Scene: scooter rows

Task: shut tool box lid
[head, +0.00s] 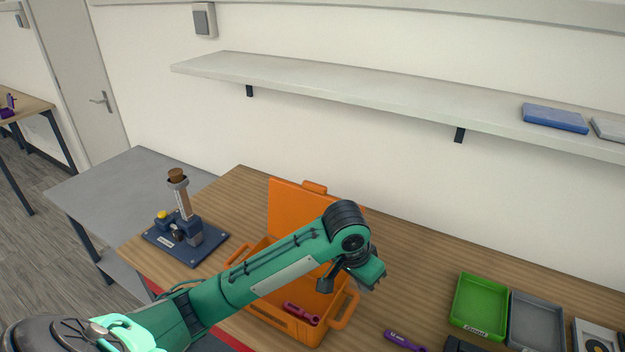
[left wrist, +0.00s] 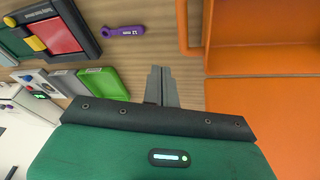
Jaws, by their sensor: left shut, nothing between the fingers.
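The orange tool box stands on the wooden table with its lid (head: 290,205) raised at the back, so the box is open. The box body (head: 262,312) is partly hidden behind my left arm. A magenta tool (head: 300,313) lies inside it near the front. My right gripper is not in view.
A blue fixture (head: 185,238) with an upright post stands left of the box. A purple wrench (head: 405,341), a green tray (head: 480,305) and a grey tray (head: 535,322) lie to the right. A wall shelf (head: 350,90) runs above.

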